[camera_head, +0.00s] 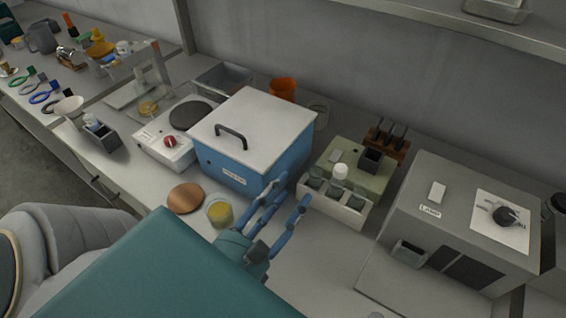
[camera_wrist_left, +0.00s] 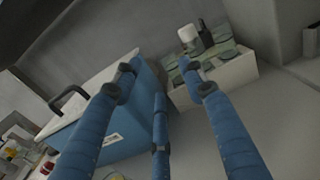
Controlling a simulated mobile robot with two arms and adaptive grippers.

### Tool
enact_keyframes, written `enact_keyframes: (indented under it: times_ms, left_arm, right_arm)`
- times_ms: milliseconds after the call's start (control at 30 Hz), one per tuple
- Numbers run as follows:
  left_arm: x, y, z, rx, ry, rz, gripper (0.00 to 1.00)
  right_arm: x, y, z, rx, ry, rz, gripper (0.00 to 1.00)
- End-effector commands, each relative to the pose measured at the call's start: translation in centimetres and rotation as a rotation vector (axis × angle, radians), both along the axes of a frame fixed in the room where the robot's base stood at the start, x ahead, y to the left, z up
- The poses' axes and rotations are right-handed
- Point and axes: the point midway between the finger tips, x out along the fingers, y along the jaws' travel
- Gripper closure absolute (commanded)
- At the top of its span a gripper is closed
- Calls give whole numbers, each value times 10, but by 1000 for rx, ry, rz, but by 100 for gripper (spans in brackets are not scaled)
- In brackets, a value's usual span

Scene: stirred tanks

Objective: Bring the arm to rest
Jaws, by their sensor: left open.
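My left gripper (camera_head: 292,192) is open and empty, with its blue fingers spread above the bench in the head view. It is in front of the blue box with the white lid (camera_head: 252,130) and left of the white rack (camera_head: 335,203). In the left wrist view the gripper fingers (camera_wrist_left: 160,82) point toward the gap between the blue box (camera_wrist_left: 120,128) and the white rack (camera_wrist_left: 232,70). Nothing is between the fingers. I cannot tell whether a finger touches the box. My right gripper is not in view.
A beaker with yellow contents (camera_head: 219,211) and a copper-coloured disc (camera_head: 186,198) are close left of the gripper. A hotplate (camera_head: 165,148) stands farther left. A grey lamp unit (camera_head: 460,220) stands right. The bench front between rack and gripper is clear.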

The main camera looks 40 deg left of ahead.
Motion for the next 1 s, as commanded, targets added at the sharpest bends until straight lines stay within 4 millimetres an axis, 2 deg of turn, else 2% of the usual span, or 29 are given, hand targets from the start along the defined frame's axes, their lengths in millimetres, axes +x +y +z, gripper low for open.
enact_keyframes:
  times_ms: [200, 767, 867, 1000]
  left_arm:
    - [-12, -1, 1, -1, -1, -2, 58]
    - [-12, -1, 3, -1, -2, -2, 58]
    - [-12, -1, 15, -1, -2, -2, 58]
    - [-12, -1, 43, -1, -2, -2, 58]
  right_arm:
    - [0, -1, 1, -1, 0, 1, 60]
    - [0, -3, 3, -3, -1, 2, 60]
    - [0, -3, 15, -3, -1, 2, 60]
    - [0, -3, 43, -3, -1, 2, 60]
